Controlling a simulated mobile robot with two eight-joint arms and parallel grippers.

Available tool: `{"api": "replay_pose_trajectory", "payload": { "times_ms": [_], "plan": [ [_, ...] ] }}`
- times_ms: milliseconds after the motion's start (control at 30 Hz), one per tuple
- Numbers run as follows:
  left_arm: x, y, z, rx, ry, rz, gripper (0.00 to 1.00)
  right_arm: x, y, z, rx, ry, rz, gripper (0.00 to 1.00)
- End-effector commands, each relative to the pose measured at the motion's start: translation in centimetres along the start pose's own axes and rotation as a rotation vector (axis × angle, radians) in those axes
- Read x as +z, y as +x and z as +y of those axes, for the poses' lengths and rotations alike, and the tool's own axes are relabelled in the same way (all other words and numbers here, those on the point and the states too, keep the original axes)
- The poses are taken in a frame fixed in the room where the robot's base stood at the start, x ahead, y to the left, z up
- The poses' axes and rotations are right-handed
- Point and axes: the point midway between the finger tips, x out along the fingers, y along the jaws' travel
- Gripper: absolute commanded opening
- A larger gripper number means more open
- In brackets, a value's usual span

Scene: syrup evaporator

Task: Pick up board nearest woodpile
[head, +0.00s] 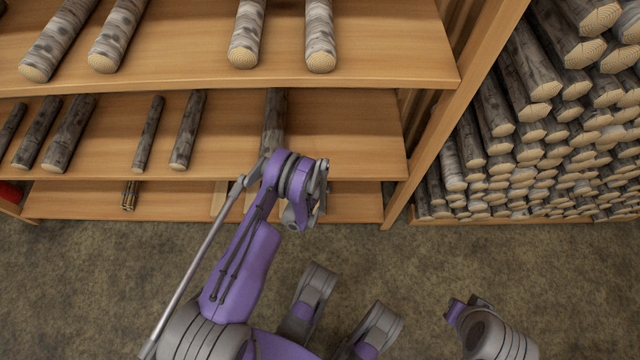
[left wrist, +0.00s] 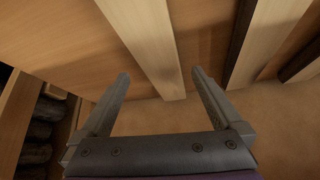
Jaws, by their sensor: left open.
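In the left wrist view, my left gripper (left wrist: 161,74) is open and empty, its fingers spread apart. A pale board (left wrist: 152,42) runs down from the top, and its near end shows between the two fingertips. Of the boards in this view it is the closest to the woodpile side at left. I cannot tell how deep the fingers are relative to it. My right gripper is not clearly visible.
The woodpile (head: 560,110) stands right of the shelf's upright side panel (head: 450,115). Logs lie on the upper shelves (head: 190,70). On the bottom shelf are a pale board (head: 219,198) and a small bundle (head: 130,196). The floor in front is clear.

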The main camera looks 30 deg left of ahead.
Motion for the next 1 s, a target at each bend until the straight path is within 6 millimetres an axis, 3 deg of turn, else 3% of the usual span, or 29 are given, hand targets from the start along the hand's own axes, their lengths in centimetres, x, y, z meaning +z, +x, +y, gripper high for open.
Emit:
{"api": "replay_pose_trajectory", "payload": {
  "times_ms": [300, 567, 1000],
  "plan": [
    [-0.1, 4.4, -0.1, 0.0, 0.0, 0.001, 1.0, 0.2, 1.3, 0.0, 0.0, 0.0, 0.001, 0.0],
    [-0.2, 4.8, -0.1, 0.0, 0.001, 0.0, 1.0, 0.2, 1.2, 0.0, 0.0, 0.0, 0.001, 0.0],
    [-0.1, 4.8, -0.1, 0.0, 0.001, 0.0, 0.21, 0.2, 1.2, 0.0, 0.0, 0.0, 0.001, 0.0]
  ]
}}
